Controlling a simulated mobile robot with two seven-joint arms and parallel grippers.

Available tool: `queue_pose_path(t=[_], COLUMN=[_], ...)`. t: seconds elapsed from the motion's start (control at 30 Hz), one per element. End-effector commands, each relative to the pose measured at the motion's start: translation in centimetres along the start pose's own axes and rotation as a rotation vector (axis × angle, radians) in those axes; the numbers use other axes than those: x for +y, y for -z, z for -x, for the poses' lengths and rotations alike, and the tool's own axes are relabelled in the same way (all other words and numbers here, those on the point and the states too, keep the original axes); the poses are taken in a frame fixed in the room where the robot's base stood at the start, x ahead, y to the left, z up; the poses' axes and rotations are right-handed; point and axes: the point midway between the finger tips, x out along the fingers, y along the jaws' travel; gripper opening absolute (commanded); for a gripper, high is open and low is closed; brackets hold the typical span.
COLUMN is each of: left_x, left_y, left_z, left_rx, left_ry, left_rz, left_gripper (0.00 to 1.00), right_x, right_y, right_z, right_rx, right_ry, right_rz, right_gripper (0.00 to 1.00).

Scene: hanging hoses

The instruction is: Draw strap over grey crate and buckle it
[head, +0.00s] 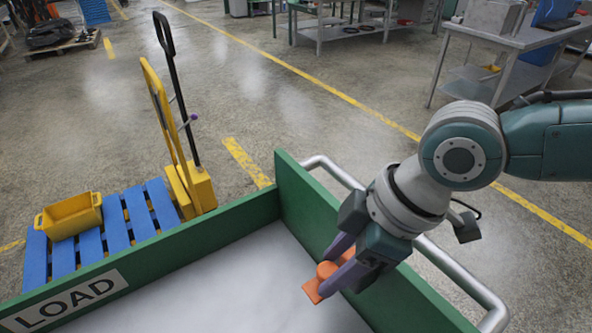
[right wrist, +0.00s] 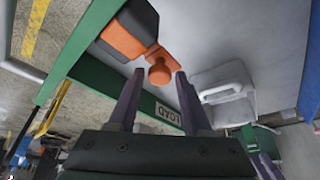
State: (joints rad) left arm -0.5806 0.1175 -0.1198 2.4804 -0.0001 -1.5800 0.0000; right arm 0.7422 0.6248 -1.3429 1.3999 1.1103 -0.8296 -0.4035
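My right gripper (head: 340,268) is low inside the green-walled cart, by its right wall. Its fingers are apart around or just short of an orange knob on a flat tab (head: 314,289); in the right wrist view the knob (right wrist: 159,75) shows between the fingertips (right wrist: 160,78), with gaps on both sides. Beyond it is an orange and dark grey block (right wrist: 127,32), perhaps the strap housing. The grey crate (right wrist: 226,86) shows in the right wrist view only. No drawn-out strap or clear buckle shows. A purple finger-like part (right wrist: 267,163), perhaps my left gripper, shows lower right there.
The cart's green wall (head: 215,232) carries a LOAD sign (head: 65,300), and a metal rail (head: 440,262) runs outside its right side. A yellow pallet jack (head: 190,180), blue pallet (head: 130,215) and yellow bin (head: 70,215) stand beyond. The visible cart floor (head: 240,290) is clear.

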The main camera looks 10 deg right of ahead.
Motion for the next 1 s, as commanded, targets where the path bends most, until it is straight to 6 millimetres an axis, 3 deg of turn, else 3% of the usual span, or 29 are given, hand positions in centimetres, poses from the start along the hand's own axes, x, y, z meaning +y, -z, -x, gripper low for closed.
queue_pose_path(t=[0.07,0.4,1.0], left_x=[0.07,0.09,-0.18], left_y=[0.03,0.06,0.01], left_z=[0.00,0.00,0.00], left_rx=[0.001,0.001,0.000], left_ry=[-0.002,-0.003,0.005], left_rz=[0.002,0.003,-0.007], left_gripper=[0.50,0.50,0.50], right_x=[0.01,0.00,-0.01], right_y=[-0.01,0.00,0.03], right_z=[0.01,0.03,0.04], right_rx=[0.000,0.000,0.000], right_ry=[0.000,0.000,0.000], right_rz=[0.000,0.000,0.000], right_gripper=[0.39,0.01,0.00])
